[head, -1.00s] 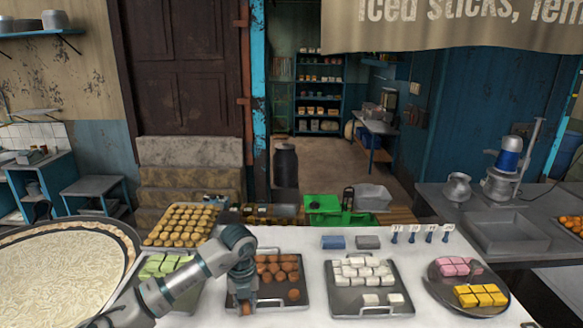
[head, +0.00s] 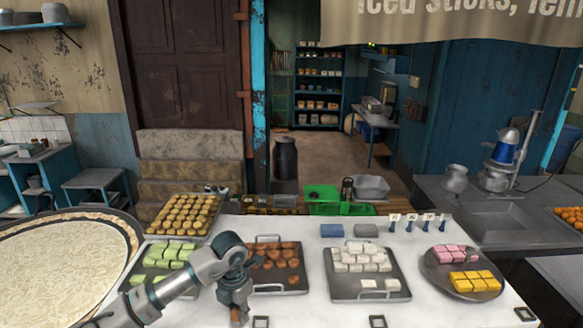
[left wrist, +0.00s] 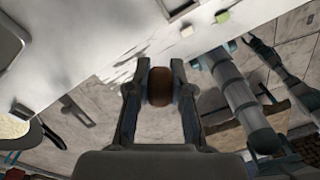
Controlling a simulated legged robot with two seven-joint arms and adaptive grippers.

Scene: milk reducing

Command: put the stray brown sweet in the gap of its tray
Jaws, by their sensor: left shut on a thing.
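My left gripper (head: 237,316) is shut on a round brown sweet, which shows between both fingertips in the left wrist view (left wrist: 160,87). In the head view the gripper hangs in front of the brown sweets' tray (head: 285,291), near the table's front edge, and the held sweet is mostly hidden by the fingers. The tray is dark metal with several brown sweets (head: 280,255) in it; one sweet (head: 294,281) sits at its front right. My wrist covers the tray's left side, so I cannot tell where the gap is.
A tray of green sweets (head: 170,250) stands left and a tray of white sweets (head: 362,260) right. A round plate (head: 437,281) holds pink and yellow sweets. A tray of golden sweets (head: 186,214) stands behind.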

